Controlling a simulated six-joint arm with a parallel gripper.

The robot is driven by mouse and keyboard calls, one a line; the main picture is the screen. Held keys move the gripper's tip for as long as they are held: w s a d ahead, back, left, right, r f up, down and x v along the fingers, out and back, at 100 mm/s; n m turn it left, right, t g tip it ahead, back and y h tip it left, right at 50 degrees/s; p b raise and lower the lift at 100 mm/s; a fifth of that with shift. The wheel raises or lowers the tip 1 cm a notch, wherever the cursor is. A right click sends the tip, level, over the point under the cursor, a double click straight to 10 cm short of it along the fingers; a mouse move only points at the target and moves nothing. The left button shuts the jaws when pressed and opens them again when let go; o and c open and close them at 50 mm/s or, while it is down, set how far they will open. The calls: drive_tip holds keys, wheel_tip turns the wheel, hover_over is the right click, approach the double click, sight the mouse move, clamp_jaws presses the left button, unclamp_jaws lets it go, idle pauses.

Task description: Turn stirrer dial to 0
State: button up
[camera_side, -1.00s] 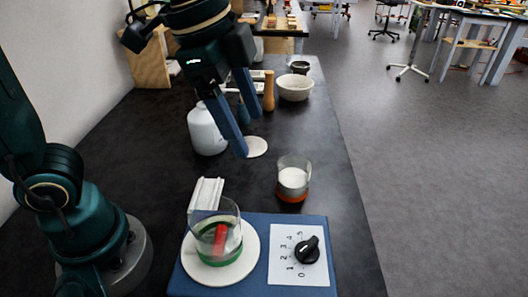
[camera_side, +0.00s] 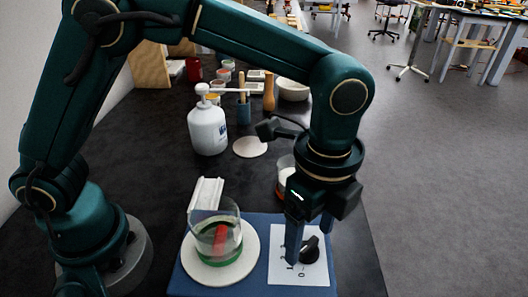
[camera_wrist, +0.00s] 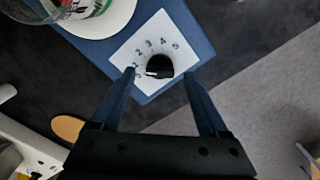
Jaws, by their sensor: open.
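The black stirrer dial (camera_side: 310,250) sits on a white card (camera_side: 283,276) printed with 0 to 5, on the blue stirrer base (camera_side: 255,287). In the wrist view the dial (camera_wrist: 159,66) shows a pale mark on its left side, toward the low numbers; the exact number is unclear. My gripper (camera_side: 310,241) is open and points down over the dial. In the wrist view its fingertips (camera_wrist: 159,73) lie on either side of the dial with gaps. I cannot tell how far above the card they are. In the side view, one finger covers some numbers.
A glass beaker (camera_side: 216,238) with green and red parts stands on the round white plate (camera_side: 250,262) left of the dial. A partly hidden small beaker (camera_side: 284,172) stands behind my gripper. A white bottle (camera_side: 207,130) and pale disc (camera_side: 250,147) are farther back.

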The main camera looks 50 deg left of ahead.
drive_tip(key=shift+f, duration=0.7)
clamp_jaws()
drive_tip(key=shift+r+n, duration=0.1)
drive_tip(key=shift+n, duration=2.8)
unclamp_jaws()
